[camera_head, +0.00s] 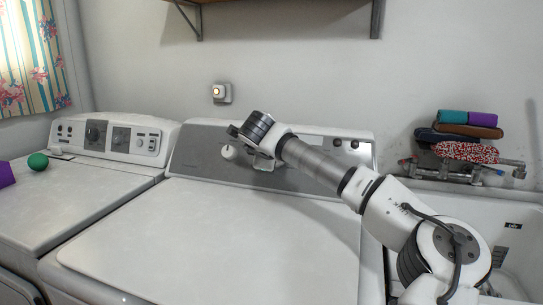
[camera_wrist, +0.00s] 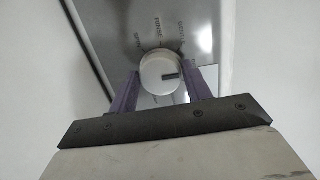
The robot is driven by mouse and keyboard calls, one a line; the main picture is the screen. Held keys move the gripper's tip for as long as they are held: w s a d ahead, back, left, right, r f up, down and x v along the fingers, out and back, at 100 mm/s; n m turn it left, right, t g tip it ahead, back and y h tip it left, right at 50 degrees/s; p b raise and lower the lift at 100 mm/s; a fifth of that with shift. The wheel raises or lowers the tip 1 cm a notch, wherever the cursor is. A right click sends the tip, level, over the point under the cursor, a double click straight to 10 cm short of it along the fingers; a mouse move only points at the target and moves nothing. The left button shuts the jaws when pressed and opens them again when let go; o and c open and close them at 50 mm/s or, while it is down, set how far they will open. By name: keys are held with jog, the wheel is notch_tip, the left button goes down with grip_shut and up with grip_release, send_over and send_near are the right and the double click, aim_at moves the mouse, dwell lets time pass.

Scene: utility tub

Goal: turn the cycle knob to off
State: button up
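The knob is a round white dial with a dark pointer mark, set on the grey control panel of the right-hand machine. It shows in the head view (camera_head: 229,152) and in the wrist view (camera_wrist: 160,70). My gripper (camera_wrist: 168,80) is open, with a purple-grey finger on each side of the knob. A gap shows at the right finger; I cannot tell whether the left one touches. In the head view, my wrist hides the fingers.
The right machine's white lid (camera_head: 200,235) is clear. The left machine (camera_head: 75,195) carries a green ball (camera_head: 38,161) and a purple object (camera_head: 6,174). Folded cloths (camera_head: 466,130) lie above the tub at right.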

jog(key=o, duration=0.4)
jog(key=shift+c, duration=0.2)
jog(key=b+v, duration=0.2)
jog(key=v, duration=1.1)
jog(key=shift+s+r, duration=0.15)
jog(key=shift+s, duration=0.25)
